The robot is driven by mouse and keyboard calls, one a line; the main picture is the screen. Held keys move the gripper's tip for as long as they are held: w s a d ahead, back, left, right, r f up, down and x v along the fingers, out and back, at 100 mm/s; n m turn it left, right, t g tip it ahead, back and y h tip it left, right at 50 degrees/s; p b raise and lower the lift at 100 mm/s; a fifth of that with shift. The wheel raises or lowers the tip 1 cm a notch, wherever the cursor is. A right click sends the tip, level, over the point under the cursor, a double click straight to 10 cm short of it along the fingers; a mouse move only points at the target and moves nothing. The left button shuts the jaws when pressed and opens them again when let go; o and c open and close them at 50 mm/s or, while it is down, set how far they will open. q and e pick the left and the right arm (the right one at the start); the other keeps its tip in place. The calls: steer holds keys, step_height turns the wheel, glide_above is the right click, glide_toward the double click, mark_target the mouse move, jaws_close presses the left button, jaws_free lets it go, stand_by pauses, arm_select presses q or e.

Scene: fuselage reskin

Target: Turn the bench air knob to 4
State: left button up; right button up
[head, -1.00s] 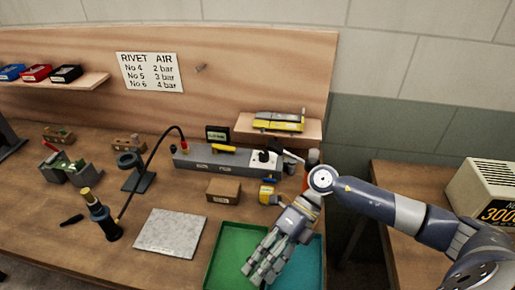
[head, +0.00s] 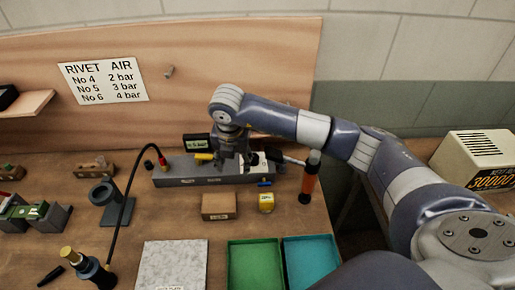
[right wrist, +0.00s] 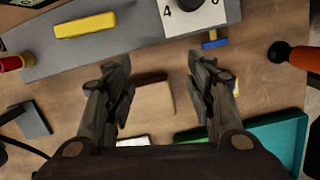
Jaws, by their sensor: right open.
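The grey bench air block (head: 180,177) lies along the back of the bench. Its white dial plate (right wrist: 196,14) shows at the top of the right wrist view, with a "4" and another number partly cut off. The black air knob (right wrist: 188,2) is only just in sight at that top edge; its pointer setting cannot be told. In the head view my arm and gripper partly cover the dial. My right gripper (head: 234,166) points down over the block, left of the dial. In the right wrist view its fingers (right wrist: 160,65) are apart and empty. My left gripper is not in view.
A yellow handle (right wrist: 84,24) sits on the block beside a small display (head: 197,142). An orange-handled tool (head: 308,178) stands to the right. A brown box (head: 219,206), a yellow item (head: 266,202), and green (head: 255,241) and teal (head: 310,240) trays are in front. A sign (head: 104,81) lists rivet air pressures.

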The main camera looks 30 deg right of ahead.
mark_target(253, 156)
steer(key=w+d+r+m+t+h, duration=0.1)
steer(key=w+d+r+h, duration=0.1)
steer(key=d+r, duration=0.3)
steer(key=p+x, duration=0.1)
steer(key=x, duration=0.2)
steer(key=p+x, duration=0.1)
steer(key=x, duration=0.3)
steer(key=d+p+x, duration=0.1)
steer(key=x, duration=0.2)
steer(key=shift+s+f+p, duration=0.2)
steer(key=shift+f+p, duration=0.05)
steer(key=shift+p, duration=0.05)
steer(key=shift+d+f, duration=0.1)
steer(key=shift+f, duration=0.2)
steer(key=shift+w+f, duration=0.1)
steer(key=shift+f, duration=0.15)
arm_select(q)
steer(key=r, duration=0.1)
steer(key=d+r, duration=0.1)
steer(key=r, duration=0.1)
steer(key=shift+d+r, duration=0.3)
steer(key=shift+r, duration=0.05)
arm_select(e)
steer(key=shift+h, duration=0.3)
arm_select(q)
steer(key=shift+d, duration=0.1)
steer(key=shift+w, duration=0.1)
arm_select(e)
steer(key=c, duration=1.1)
